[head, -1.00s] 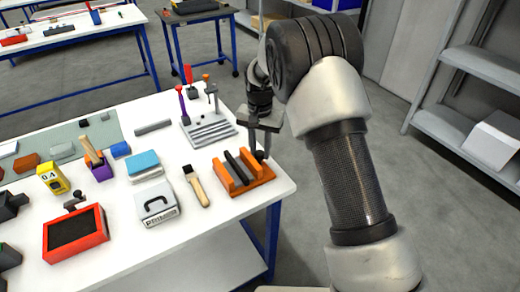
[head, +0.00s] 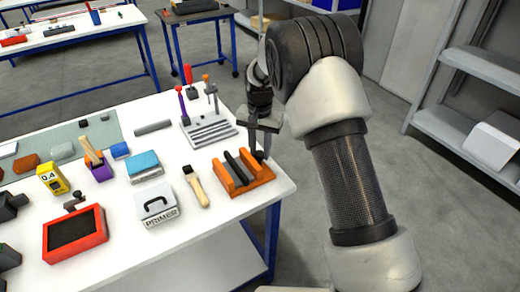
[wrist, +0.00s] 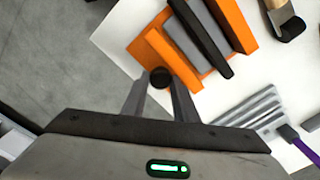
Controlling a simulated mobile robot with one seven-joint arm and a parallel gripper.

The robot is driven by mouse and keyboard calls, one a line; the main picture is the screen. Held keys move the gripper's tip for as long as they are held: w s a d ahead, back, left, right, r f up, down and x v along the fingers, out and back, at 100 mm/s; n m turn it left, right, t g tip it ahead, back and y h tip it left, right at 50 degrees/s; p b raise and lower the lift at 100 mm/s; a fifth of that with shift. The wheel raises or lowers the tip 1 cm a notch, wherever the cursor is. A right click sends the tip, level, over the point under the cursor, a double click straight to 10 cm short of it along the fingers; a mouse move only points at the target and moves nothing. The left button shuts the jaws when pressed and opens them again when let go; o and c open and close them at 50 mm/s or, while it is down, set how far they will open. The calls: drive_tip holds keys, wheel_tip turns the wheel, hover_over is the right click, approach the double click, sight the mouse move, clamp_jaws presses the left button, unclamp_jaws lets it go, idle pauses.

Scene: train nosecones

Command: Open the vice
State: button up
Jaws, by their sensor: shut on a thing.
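The vice (head: 246,178) is an orange block with upright orange jaws and dark and grey bars between them. It stands at the right corner of the white table. In the wrist view the vice (wrist: 237,22) fills the upper right. Its dark round knob (wrist: 160,77) is at the near end. My gripper (head: 262,148) is at the vice's right end, over the knob. In the wrist view my gripper (wrist: 160,85) has its two fingers on either side of the knob, shut on it.
A brush (head: 197,187) and a primer box (head: 157,206) lie left of the vice on the white table (head: 215,232). A grey slotted stand (head: 208,130) with upright tools is behind it. The table's edge is close on the right.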

drive_tip(key=o, duration=1.1)
drive_tip(key=shift+s+a+f, duration=0.1)
drive_tip(key=shift+s+a, duration=0.15)
drive_tip(key=shift+s, duration=0.25)
drive_tip(key=shift+c, duration=0.2)
drive_tip(key=shift+w, duration=0.1)
